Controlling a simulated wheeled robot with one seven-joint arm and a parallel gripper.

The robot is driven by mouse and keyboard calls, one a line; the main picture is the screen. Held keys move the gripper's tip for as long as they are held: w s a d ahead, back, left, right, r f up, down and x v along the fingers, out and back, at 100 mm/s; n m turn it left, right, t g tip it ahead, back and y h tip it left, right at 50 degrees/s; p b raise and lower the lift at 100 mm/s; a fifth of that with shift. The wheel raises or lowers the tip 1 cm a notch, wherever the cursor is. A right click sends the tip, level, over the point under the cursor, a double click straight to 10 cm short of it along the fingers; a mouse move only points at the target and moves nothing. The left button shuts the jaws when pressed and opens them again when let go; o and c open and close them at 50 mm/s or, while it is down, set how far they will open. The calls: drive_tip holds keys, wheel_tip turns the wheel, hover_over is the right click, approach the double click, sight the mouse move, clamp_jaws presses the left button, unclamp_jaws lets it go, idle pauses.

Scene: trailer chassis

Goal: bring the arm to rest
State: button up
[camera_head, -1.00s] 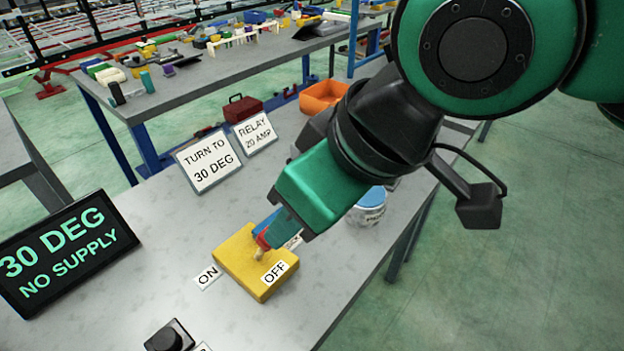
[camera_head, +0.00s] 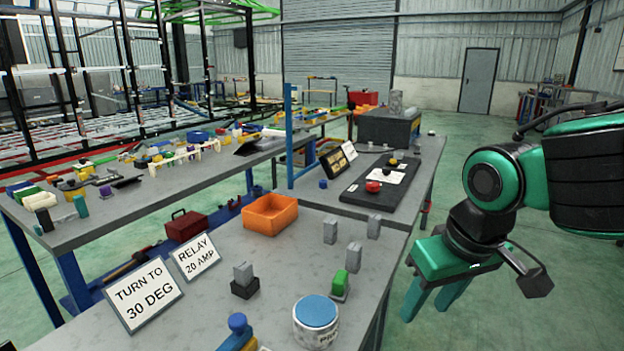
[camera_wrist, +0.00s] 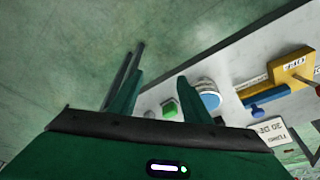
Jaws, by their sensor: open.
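My gripper (camera_head: 432,300) is at the right of the head view, beyond the bench's right edge and over the open green floor. Its two green fingers point down and stand apart with nothing between them. In the wrist view my gripper (camera_wrist: 158,95) also shows its fingers apart, with floor and the bench edge behind. My arm reaches in from the right side of the head view.
The grey bench (camera_head: 285,260) holds a white pot with a blue lid (camera_head: 316,320), a green-topped block (camera_head: 339,286), grey blocks, an orange bin (camera_head: 270,214) and two sign cards. The yellow switch block (camera_wrist: 280,74) shows in the wrist view. Floor right of the bench is clear.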

drive_tip(key=s+d+f+m+g, duration=0.1)
drive_tip(key=s+d+f+m, duration=0.1)
drive_tip(key=d, duration=0.5)
drive_tip(key=s+d+f+m+g, duration=0.1)
drive_tip(key=s+d+f+m, duration=0.1)
drive_tip(key=s+d+m, duration=0.2)
drive_tip(key=s+d+f+m+g, duration=0.1)
drive_tip(key=s+d+f+m, duration=0.2)
drive_tip(key=s+d, duration=0.3)
drive_tip(key=d, duration=0.5)
drive_tip(key=shift+d+m+h, duration=0.2)
drive_tip(key=shift+m+h, duration=0.1)
drive_tip(key=shift+w+f, duration=0.1)
drive_tip(key=shift+w, duration=0.05)
drive_tip(key=shift+w+f, duration=0.2)
drive_tip(key=shift+w, duration=0.3)
